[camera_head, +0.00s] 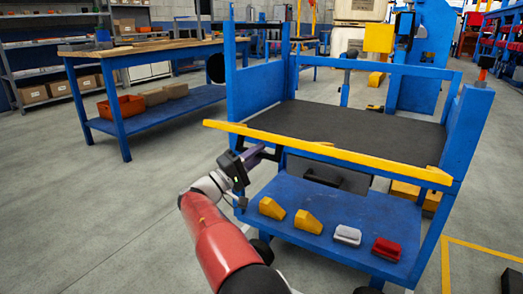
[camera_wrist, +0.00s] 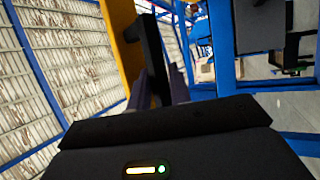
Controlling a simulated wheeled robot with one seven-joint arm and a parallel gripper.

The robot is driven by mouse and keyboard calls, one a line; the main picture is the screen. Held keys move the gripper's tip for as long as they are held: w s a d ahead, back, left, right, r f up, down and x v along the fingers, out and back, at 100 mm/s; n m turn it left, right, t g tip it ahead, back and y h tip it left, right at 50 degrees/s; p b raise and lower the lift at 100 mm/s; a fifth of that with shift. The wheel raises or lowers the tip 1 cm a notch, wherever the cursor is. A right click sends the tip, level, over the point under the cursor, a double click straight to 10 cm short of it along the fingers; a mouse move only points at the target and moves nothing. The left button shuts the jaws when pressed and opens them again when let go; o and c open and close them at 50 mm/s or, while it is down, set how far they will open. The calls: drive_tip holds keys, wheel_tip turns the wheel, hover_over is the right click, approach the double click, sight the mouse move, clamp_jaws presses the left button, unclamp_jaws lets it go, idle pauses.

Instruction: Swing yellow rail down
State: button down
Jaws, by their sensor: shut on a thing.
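The yellow rail (camera_head: 330,151) runs across the open front of the blue cart, just in front of its dark deck (camera_head: 345,125). It slopes down to the right in the head view and also shows in the wrist view (camera_wrist: 119,35). My gripper (camera_head: 263,151) is at the rail's left part, just below it, coming from the front left. In the wrist view my gripper (camera_wrist: 160,84) has its purple fingers on either side of a black handle (camera_wrist: 151,45) beside the rail, shut on it. The handle's grasped end is partly hidden by the fingers.
The cart's lower blue shelf (camera_head: 330,205) holds two yellow blocks, a grey one and a red one (camera_head: 387,249). The blue right post (camera_head: 462,135) stands at the rail's right end. A workbench (camera_head: 140,48) stands back left, with clear floor (camera_head: 110,210) between.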

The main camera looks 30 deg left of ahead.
drive_tip(key=shift+w+f, duration=0.1)
drive_tip(key=shift+f, duration=0.35)
drive_tip(key=c, duration=1.4)
unclamp_jaws()
drive_tip(key=shift+r, duration=0.1)
